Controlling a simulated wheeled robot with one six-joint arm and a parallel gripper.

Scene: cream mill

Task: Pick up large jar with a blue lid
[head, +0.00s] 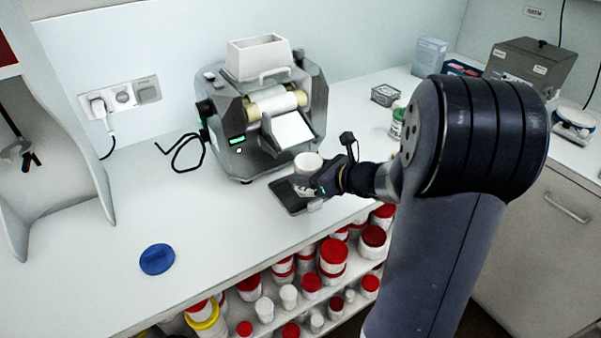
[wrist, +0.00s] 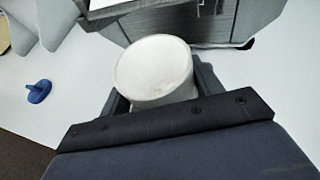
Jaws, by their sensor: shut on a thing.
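My gripper (head: 316,185) is shut on a white jar (head: 307,163) in front of the mill. In the wrist view the jar (wrist: 155,72) sits between the two fingers. Its round top shows white, with no blue lid on it, and it appears open. The fingers hide its lower part in both views. A blue lid (head: 157,259) lies apart on the bare counter at the left; it also shows in the wrist view (wrist: 39,91). I cannot tell whether the jar touches the surface below.
The grey roller mill (head: 262,115) stands just behind the jar. A dark flat plate (head: 289,198) lies below my gripper. Shelves under the counter hold several red-lidded jars (head: 333,256). A green-labelled jar (head: 397,124) stands behind my arm.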

